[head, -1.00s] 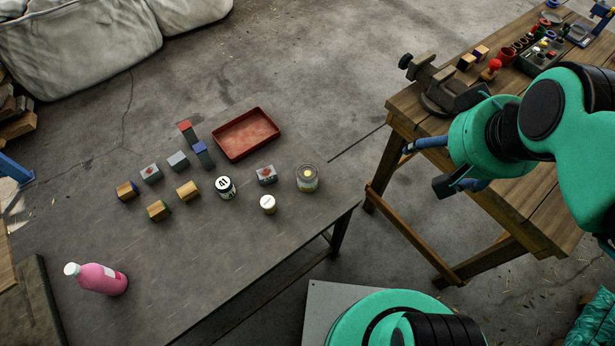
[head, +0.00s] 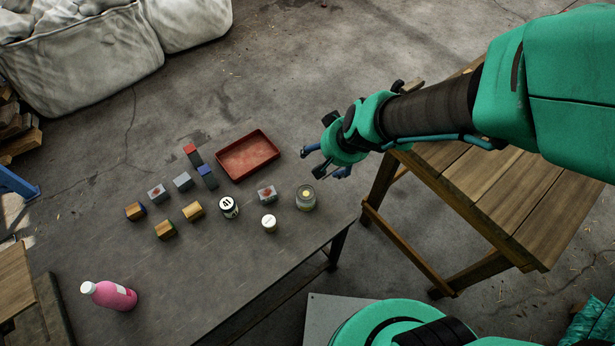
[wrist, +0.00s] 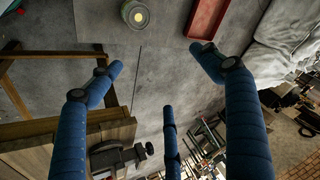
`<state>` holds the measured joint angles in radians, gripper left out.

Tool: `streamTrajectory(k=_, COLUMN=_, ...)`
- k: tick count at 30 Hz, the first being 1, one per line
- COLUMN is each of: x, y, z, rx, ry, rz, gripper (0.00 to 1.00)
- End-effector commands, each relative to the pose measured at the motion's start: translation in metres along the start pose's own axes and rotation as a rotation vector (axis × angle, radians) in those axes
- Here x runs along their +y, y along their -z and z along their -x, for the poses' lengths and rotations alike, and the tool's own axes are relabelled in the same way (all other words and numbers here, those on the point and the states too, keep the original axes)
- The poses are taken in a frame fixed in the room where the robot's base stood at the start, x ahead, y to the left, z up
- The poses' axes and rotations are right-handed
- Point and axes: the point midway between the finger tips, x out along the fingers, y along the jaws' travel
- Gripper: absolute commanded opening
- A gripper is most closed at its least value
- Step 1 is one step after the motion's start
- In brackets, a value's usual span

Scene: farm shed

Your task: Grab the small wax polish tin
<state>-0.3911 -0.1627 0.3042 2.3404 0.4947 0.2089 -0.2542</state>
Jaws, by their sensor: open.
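I cannot read which is the wax polish tin. My gripper (head: 322,163) is open and empty, above the far right of the table, beyond the yellow-centred tin. In the wrist view its blue fingers (wrist: 156,60) are spread apart. The yellow-centred tin (wrist: 137,15) shows at the top there, beyond the fingertips.
A red tray (head: 247,156) lies at the table's far edge, left of my gripper. Several small blocks (head: 183,182) stand left of the tins. A pink bottle (head: 110,295) is at the front left. A wooden workbench (head: 490,190) stands on the right, across a gap.

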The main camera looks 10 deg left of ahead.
Motion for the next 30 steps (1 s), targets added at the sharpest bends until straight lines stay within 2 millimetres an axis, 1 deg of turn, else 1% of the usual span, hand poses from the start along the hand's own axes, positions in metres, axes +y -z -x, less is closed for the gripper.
streamTrajectory(k=1, x=-0.006, y=-0.004, z=-0.012, rx=-0.012, ry=-0.004, rz=0.006, gripper=0.79)
streamTrajectory(k=6, x=-0.019, y=-0.018, z=-0.054, rx=-0.027, ry=-0.032, rz=0.016, gripper=0.79)
streamTrajectory(k=8, x=-0.022, y=-0.025, z=-0.068, rx=-0.032, ry=-0.046, rz=0.022, gripper=0.79)
streamTrajectory(k=12, x=-0.025, y=-0.046, z=-0.099, rx=-0.045, ry=-0.087, rz=0.039, gripper=0.79)
streamTrajectory(k=15, x=-0.025, y=-0.059, z=-0.117, rx=-0.05, ry=-0.117, rz=0.052, gripper=0.79)
streamTrajectory(k=18, x=-0.023, y=-0.071, z=-0.13, rx=-0.054, ry=-0.145, rz=0.065, gripper=0.79)
streamTrajectory(k=21, x=-0.022, y=-0.079, z=-0.138, rx=-0.055, ry=-0.163, rz=0.072, gripper=0.79)
streamTrajectory(k=24, x=-0.021, y=-0.083, z=-0.142, rx=-0.056, ry=-0.173, rz=0.077, gripper=0.79)
streamTrajectory(k=30, x=-0.02, y=-0.084, z=-0.143, rx=-0.055, ry=-0.176, rz=0.078, gripper=0.79)
